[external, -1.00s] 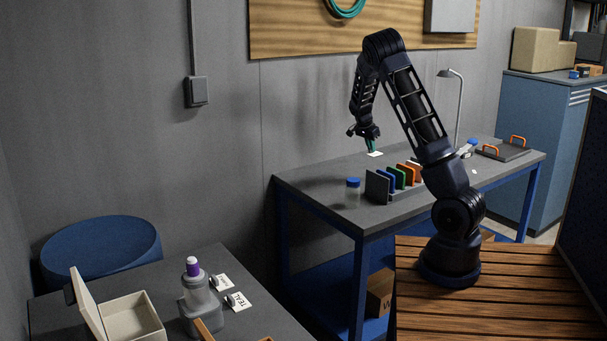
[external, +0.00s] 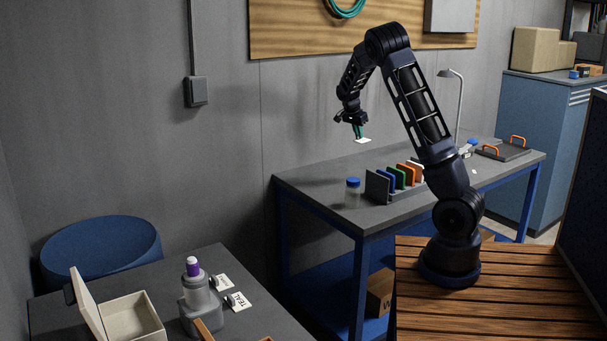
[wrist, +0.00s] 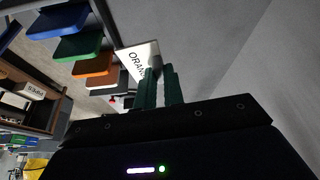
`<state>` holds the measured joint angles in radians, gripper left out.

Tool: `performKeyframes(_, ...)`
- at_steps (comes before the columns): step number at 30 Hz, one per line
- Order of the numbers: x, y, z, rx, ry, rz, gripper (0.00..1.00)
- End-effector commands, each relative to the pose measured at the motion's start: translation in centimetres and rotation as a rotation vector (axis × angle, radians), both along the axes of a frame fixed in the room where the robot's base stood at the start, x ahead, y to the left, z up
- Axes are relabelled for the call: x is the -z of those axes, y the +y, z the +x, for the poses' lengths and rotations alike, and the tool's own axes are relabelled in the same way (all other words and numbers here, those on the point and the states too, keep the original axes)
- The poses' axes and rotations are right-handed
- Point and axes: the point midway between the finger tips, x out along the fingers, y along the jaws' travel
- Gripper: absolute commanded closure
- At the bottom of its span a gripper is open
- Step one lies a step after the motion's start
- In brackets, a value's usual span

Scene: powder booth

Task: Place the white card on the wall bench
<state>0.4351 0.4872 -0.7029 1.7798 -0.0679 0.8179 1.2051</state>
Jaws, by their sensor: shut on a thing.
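My gripper (external: 360,132) is shut on a small white card (external: 363,140) and holds it in the air above the wall bench (external: 325,177), a grey-topped bench with blue legs. In the wrist view the white card (wrist: 138,60) shows dark letters beginning "ORAN"; my green gripper fingers (wrist: 160,72) cover the rest. The card is clear of the bench top and rack.
A rack on the bench holds upright blue, green (external: 397,177), orange and white panels. A blue-capped jar (external: 352,192) stands at its left. A lamp (external: 460,105) and a tray with orange handles (external: 503,151) are farther right. The back left top is clear.

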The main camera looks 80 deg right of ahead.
Motion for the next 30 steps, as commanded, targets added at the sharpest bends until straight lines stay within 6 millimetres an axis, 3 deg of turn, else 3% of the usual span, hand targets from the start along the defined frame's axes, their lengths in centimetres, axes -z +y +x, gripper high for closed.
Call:
performKeyframes(3,-0.2,2.7,4.3,-0.059,-0.001,0.002,1.0)
performKeyframes(12,-0.6,10.1,13.5,-0.196,-0.002,0.003,1.0)
performKeyframes(21,-1.1,19.0,21.2,-0.33,-0.002,0.006,1.0)
performKeyframes(30,-1.6,28.8,27.3,-0.464,-0.003,0.007,1.0)
